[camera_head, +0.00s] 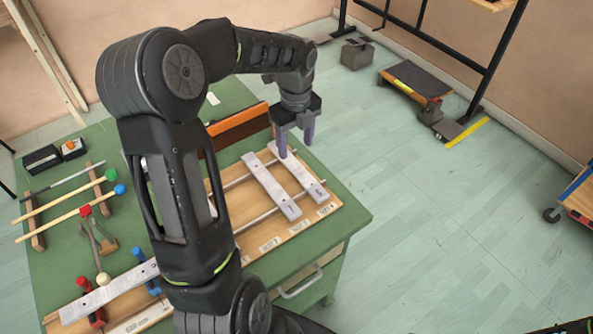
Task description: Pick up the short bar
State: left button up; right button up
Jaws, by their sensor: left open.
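Two pale grey bars lie side by side on a wooden frame with rails on the green table. The right-hand bar (304,181), nearest the table's right edge, looks slightly the shorter of the two. The other bar (268,183) lies just left of it. My left gripper (296,147) is open and empty, pointing down at the far end of the right-hand bar. One purple finger overlaps that end in the picture; I cannot tell whether it touches. A longer pale bar (105,292) lies at the front left. My right gripper is not in view.
The green table (349,211) ends just right of the frame. An orange-brown block (238,126) stands behind the bars. Mallets (68,195) and red and blue clamps (90,290) are at the left. My left arm hides the table's middle.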

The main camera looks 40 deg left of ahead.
aim_at(297, 167)
pick_arm(q)
jog(key=shift+f, duration=1.25)
jog(key=shift+f, duration=0.1)
notch_tip(297, 167, down, 5)
jog(key=shift+w+d+f+p, duration=0.1)
jog(key=shift+p, duration=0.5)
jog(key=shift+c, duration=0.5)
grip_shut()
